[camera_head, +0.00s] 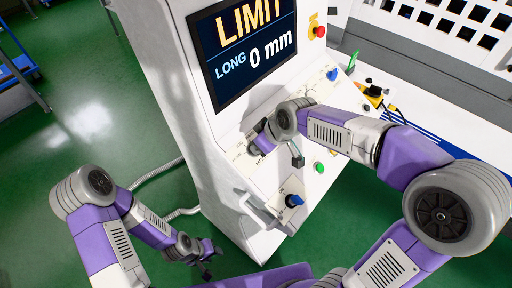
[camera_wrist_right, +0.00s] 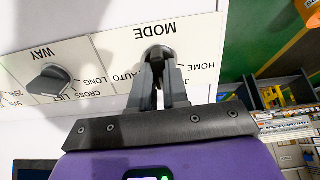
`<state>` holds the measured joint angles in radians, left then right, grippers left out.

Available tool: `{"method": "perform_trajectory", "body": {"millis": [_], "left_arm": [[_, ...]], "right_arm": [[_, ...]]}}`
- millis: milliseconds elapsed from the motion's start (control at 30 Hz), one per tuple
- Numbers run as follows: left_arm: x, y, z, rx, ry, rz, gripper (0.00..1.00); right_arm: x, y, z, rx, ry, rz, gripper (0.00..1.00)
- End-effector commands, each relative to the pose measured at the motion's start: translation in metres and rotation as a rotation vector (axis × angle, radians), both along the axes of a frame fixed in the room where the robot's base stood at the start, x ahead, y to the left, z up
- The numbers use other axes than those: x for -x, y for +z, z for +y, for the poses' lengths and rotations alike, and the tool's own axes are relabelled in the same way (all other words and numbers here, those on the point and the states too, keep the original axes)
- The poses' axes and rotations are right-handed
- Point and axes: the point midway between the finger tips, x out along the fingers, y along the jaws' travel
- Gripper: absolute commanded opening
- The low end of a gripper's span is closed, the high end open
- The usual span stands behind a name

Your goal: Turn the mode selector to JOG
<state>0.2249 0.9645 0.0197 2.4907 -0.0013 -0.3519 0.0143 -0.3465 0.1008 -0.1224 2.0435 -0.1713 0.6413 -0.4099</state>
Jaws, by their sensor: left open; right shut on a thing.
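The mode selector (camera_wrist_right: 158,52) is a dark round knob under an upside-down MODE label in the right wrist view. My right gripper (camera_wrist_right: 160,78) is shut on it, and the fingers hide much of the knob and its pointer. AUTO and HOME are readable around it; a label starting with J is mostly covered. I cannot tell which position the knob points to. In the head view my right gripper (camera_head: 262,140) is at the sloping panel below the screen, partly hidden by its wrist. My left gripper (camera_head: 207,262) is open and empty, low in front of the machine.
The WAY knob (camera_wrist_right: 50,82) sits beside the mode plate. The panel also has a blue knob (camera_head: 293,200), a green button (camera_head: 319,167) and a red button (camera_head: 320,31). The screen (camera_head: 245,50) reads LIMIT, LONG 0 mm. Green floor (camera_head: 80,120) is open at left.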

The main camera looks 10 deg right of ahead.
Motion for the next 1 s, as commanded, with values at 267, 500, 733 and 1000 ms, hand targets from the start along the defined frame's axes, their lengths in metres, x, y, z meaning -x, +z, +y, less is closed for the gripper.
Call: {"method": "perform_trajectory", "body": {"millis": [267,500,733,1000], "left_arm": [[0.000,-0.005,0.000,0.000,0.000,0.000,0.43],[0.000,-0.016,0.000,0.000,0.000,0.000,0.43],[0.000,-0.015,0.000,0.000,0.000,0.000,0.43],[0.000,-0.015,0.000,0.000,0.000,0.000,0.43]], "right_arm": [[0.000,-0.001,0.000,0.026,0.063,-0.020,0.00],[0.000,-0.001,0.000,0.129,0.307,-0.100,0.00],[0.000,0.000,0.001,0.134,0.322,-0.105,0.44],[0.000,0.000,0.000,0.133,0.319,-0.104,0.47]]}}
